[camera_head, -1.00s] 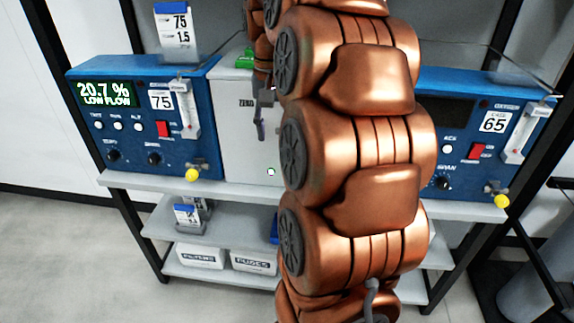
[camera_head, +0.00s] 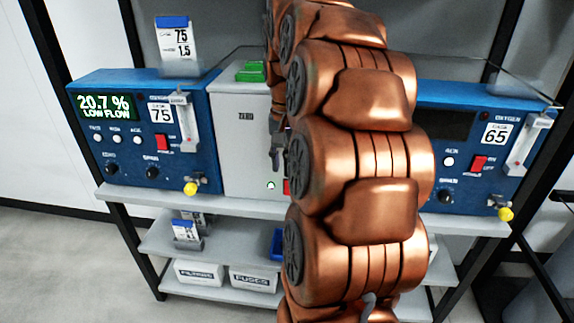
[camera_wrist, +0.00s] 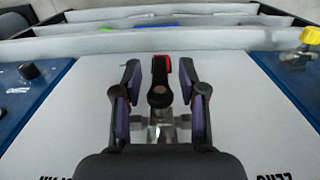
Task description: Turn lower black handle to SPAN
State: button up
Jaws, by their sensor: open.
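In the wrist view, a black handle (camera_wrist: 159,85) on metal fittings stands out from the light grey panel (camera_wrist: 230,110). It points toward the top of the picture, where a red part (camera_wrist: 163,58) shows at its end. My gripper (camera_wrist: 160,72) is open, with one finger on each side of the handle and a visible gap on both sides. The panel lettering appears upside down: ZERO at lower right, and a partly hidden word at lower left. In the head view, my gripper (camera_head: 277,150) is in front of the grey panel (camera_head: 240,155), and my arm hides the panel's right part.
Blue analysers flank the panel: the left one (camera_head: 120,172) reads 20.7 % LOW FLOW, the right one (camera_head: 437,170) is partly behind my arm. Yellow knobs (camera_head: 190,188) stick out at their lower edges. A shelf ledge (camera_head: 150,200) runs below, with boxes (camera_head: 198,272) beneath.

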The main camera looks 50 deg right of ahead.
jog(key=shift+f, duration=0.6)
jog(key=shift+c, duration=0.2)
grip_shut()
